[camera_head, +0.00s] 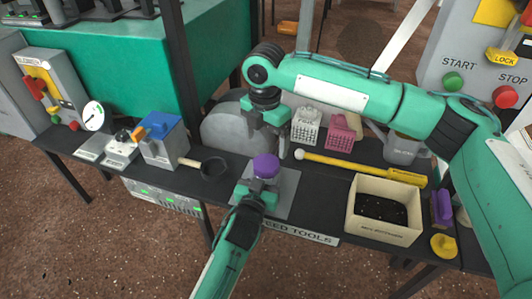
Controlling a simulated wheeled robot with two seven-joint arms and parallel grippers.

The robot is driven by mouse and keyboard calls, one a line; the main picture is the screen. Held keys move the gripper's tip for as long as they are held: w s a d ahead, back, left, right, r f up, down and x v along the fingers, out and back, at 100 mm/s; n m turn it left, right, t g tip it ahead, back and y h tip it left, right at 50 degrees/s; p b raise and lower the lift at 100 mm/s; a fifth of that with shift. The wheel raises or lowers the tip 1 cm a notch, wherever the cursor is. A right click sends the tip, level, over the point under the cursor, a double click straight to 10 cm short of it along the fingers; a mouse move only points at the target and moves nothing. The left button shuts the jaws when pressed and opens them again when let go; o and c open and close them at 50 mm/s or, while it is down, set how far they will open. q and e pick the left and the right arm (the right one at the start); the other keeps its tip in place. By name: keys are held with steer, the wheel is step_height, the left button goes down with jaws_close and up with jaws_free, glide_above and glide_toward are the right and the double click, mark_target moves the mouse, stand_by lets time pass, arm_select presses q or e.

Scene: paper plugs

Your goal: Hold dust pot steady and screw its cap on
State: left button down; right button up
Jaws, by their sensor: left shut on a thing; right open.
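The dust pot's purple cap (265,163) shows as a rounded purple top above the grey plate on the bench. My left gripper (259,187) comes up from below and is shut on the dust pot just under this purple top. The fingers hide most of the pot's body. I cannot tell how tightly the cap sits on the pot. My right gripper (266,128) is open and empty, above and behind the purple top in the picture, pointing down and apart from it.
The grey plate (285,194) lies under the pot. A cream box (358,228) and a yellow rod (358,165) lie to the right, with white and pink baskets (341,130) behind. A purple object (441,208) lies far right.

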step_height(320, 180, up, 4)
stand_by(0.4)
arm_select(q)
steer(key=c, duration=0.7)
jaws_free()
steer(key=shift+o, duration=0.2)
steer(key=shift+s, duration=0.1)
steer(key=p+v, duration=0.4)
steer(key=v, duration=0.9)
steer(key=shift+s, duration=0.25)
arm_select(e)
step_height(320, 180, up, 4)
steer(key=shift+r, duration=0.1)
arm_select(q)
steer(key=shift+a, duration=0.15)
